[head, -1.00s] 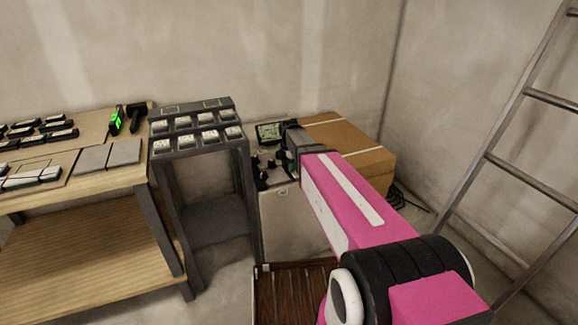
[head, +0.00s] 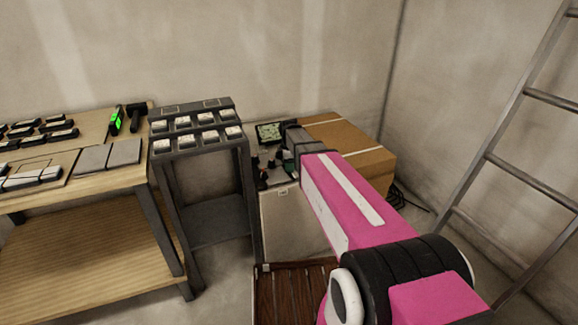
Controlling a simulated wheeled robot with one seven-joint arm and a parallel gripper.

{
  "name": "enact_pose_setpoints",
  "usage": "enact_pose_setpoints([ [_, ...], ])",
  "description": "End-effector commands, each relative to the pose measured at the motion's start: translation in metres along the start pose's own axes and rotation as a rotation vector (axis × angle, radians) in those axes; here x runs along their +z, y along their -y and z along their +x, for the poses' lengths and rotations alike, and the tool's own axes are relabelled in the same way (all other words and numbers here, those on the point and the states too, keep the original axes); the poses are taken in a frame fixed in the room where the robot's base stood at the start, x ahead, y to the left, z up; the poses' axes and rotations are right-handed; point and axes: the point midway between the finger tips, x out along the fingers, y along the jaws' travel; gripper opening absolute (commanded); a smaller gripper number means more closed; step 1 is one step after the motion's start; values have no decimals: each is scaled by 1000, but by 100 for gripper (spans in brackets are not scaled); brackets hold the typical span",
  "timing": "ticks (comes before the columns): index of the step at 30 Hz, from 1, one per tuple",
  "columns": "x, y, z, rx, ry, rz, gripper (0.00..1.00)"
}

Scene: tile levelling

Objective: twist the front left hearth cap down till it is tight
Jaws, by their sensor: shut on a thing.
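The hearth (head: 290,220) is a pale block standing between the dark rack and the cardboard box. Small dark caps with some red (head: 262,178) stand at the left of its top, and a dark-framed panel with a green-and-white patterned face (head: 269,132) is at the back. My gripper (head: 284,164) is at the far end of my pink arm, low over the hearth top among the caps. It is shut on a cap, which is mostly hidden by the gripper and wrist. Which cap it holds, and how tight it sits, are too small to tell.
A dark rack (head: 196,140) with several pale-topped blocks stands close on the left. A wooden bench (head: 130,172) with tiles is further left. A cardboard box (head: 350,135) is close behind on the right. A brown slatted platform (head: 290,290) lies in front; a ladder (head: 495,155) leans right.

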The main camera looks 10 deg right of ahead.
Motion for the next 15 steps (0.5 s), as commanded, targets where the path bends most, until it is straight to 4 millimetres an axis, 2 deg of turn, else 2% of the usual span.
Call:
enact_pose_setpoints([
  [15,0,0,0,0,0,489,9],
])
